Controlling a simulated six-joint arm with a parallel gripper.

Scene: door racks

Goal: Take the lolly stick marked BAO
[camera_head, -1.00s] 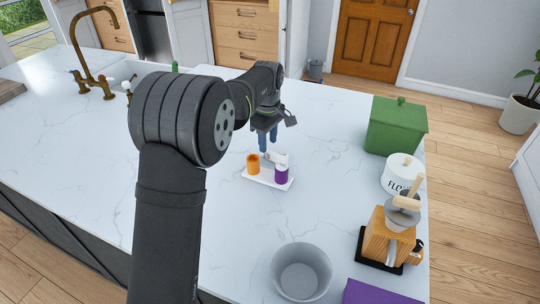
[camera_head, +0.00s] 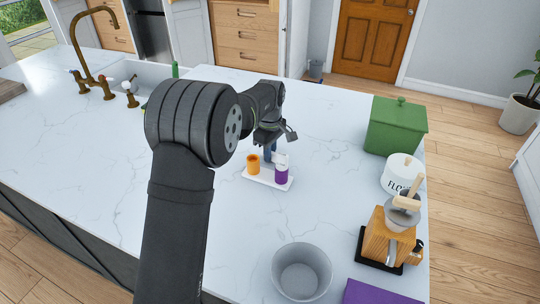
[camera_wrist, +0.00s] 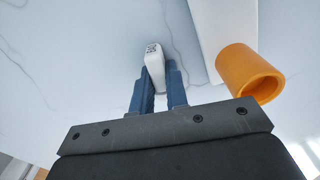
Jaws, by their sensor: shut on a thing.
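In the head view my gripper (camera_head: 269,153) is just behind the white tray (camera_head: 262,180), and the held stick cannot be made out there. An orange cup (camera_head: 253,164) and a purple cup (camera_head: 281,174) stand on the tray, with a white piece (camera_head: 281,159) by the purple one. The orange cup also shows right of my fingers in the wrist view (camera_wrist: 245,72).
A grey bucket (camera_head: 301,272) stands at the front of the marble counter. A purple box (camera_head: 372,293) is at the front edge.

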